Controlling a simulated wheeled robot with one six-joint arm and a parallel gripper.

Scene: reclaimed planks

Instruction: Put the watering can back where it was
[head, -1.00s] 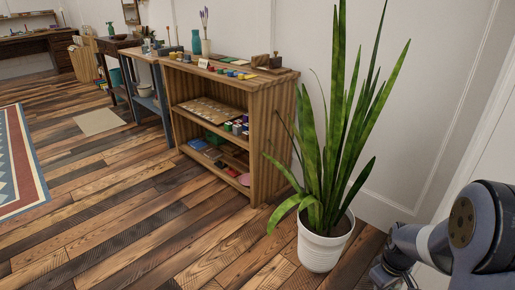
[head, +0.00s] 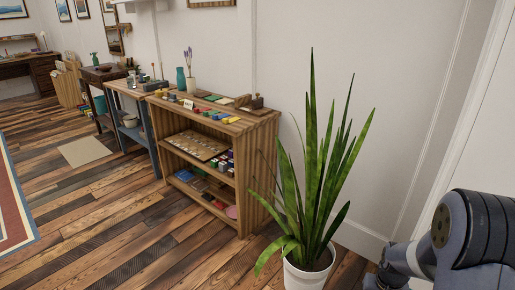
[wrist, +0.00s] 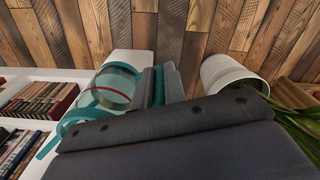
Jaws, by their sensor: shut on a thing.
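In the wrist view, a teal watering can (wrist: 112,86) with a see-through body and a teal hoop shows at left centre. My gripper (wrist: 161,84) has its dark fingers closed on a teal part of it. The can's lower side is partly hidden by my gripper's dark housing. It does not show in the head view, where only part of my arm is seen at the lower right, and my fingers are out of frame there.
A tall plant in a white pot (head: 306,277) stands on the plank floor near my arm; the pot also shows in the wrist view (wrist: 226,72). A wooden shelf unit (head: 255,160) holds small goods. Bookshelves (wrist: 28,108) fill the wrist view's left. The plank floor left of the shelf is open.

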